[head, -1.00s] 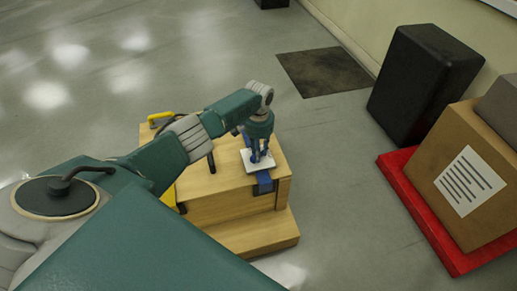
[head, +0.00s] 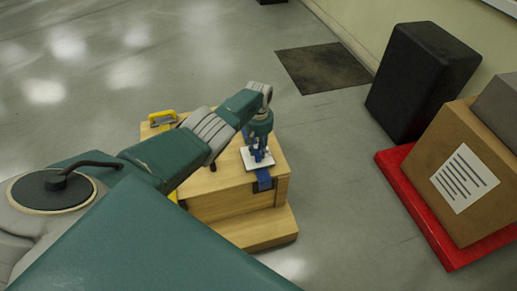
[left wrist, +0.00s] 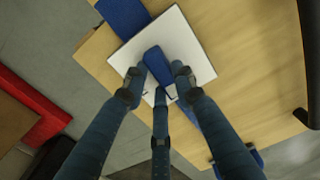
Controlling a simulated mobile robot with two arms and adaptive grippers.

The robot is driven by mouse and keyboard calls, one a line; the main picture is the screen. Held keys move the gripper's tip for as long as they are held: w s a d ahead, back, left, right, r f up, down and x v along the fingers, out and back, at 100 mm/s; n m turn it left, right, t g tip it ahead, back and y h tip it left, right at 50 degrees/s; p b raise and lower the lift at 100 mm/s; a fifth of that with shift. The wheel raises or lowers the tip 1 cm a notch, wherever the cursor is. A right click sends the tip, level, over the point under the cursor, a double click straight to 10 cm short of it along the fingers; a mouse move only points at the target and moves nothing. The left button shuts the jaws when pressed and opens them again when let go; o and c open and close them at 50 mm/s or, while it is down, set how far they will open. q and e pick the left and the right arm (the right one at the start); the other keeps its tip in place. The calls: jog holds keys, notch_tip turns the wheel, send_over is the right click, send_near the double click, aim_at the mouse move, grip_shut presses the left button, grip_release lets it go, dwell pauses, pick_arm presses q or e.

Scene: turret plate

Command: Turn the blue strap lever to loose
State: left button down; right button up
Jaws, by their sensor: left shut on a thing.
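The blue strap lever (left wrist: 158,64) sits on a square white plate (left wrist: 197,57) on top of a wooden box. In the left wrist view, it lies between the fingers of my left gripper (left wrist: 157,82), which is shut on it. In the head view, my left gripper (head: 257,155) points down over the white plate (head: 249,163) and hides most of the lever. A blue strap (head: 264,179) runs from under the plate over the box edge. Small dark marks on the plate are partly covered by the fingers. My right gripper is not in view.
The wooden box (head: 222,206) has a yellow handle (head: 161,118) at its far left. A red pallet (head: 422,218) with a cardboard box (head: 467,175) stands at the right, near a black box (head: 420,80). A dark mat (head: 322,70) lies behind. Floor between is clear.

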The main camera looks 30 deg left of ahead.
aim_at(258, 150)
pick_arm(q)
jog(key=shift+n, duration=0.5)
jog(key=c, duration=1.4)
grip_release()
jog(key=shift+r, duration=0.1)
notch_tip(258, 150, up, 12)
jog(key=shift+f, duration=0.1)
